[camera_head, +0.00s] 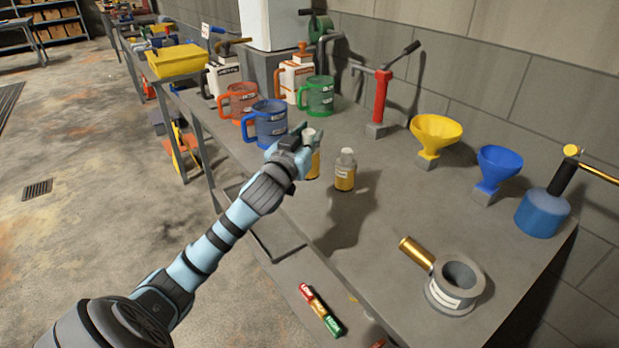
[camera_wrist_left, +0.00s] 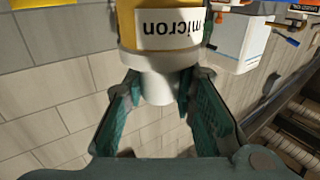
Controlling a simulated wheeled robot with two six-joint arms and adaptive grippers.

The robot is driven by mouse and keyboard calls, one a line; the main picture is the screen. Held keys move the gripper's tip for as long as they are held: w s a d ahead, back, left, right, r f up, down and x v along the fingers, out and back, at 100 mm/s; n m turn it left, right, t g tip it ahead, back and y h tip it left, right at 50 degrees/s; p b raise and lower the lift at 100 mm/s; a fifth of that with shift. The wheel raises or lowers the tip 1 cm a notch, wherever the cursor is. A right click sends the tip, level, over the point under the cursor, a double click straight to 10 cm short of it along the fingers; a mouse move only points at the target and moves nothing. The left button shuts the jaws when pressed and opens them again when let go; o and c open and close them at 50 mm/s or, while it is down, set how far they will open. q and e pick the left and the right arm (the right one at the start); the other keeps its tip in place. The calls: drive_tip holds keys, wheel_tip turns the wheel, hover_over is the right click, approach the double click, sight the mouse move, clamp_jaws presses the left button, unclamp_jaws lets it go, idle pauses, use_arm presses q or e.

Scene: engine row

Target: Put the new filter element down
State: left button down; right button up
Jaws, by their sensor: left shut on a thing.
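My left gripper (camera_head: 301,142) is shut on the white neck of a yellow cylinder, the filter element (camera_head: 314,163). In the left wrist view the fingers (camera_wrist_left: 160,110) close around the white neck, and the yellow body (camera_wrist_left: 165,30) has a white label reading "micron". In the head view the element is upright and partly hidden by the gripper. I cannot tell whether its base touches the workbench (camera_head: 375,225). A similar amber bottle with a white cap (camera_head: 345,172) stands just to its right. My right gripper is not in view.
A blue jug (camera_head: 266,124), red jug (camera_head: 238,101) and green jug (camera_head: 317,97) stand behind the gripper. Yellow (camera_head: 436,130) and blue (camera_head: 499,165) funnels stand along the wall. A grey ring-shaped holder (camera_head: 455,288) sits front right. The bench middle is clear.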

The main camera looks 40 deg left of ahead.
use_arm(q)
wheel_tip(320, 180, down, 9)
drive_tip(key=shift+f+b, duration=0.1)
drive_tip(key=shift+b, duration=1.1)
drive_tip(key=c, duration=1.8)
unclamp_jaws()
drive_tip(key=shift+f, duration=0.1)
drive_tip(key=o, duration=0.5)
drive_tip(key=shift+c, duration=0.2)
drive_tip(key=shift+r, duration=0.3)
drive_tip(key=v, duration=1.2)
drive_tip(key=shift+p, duration=0.4)
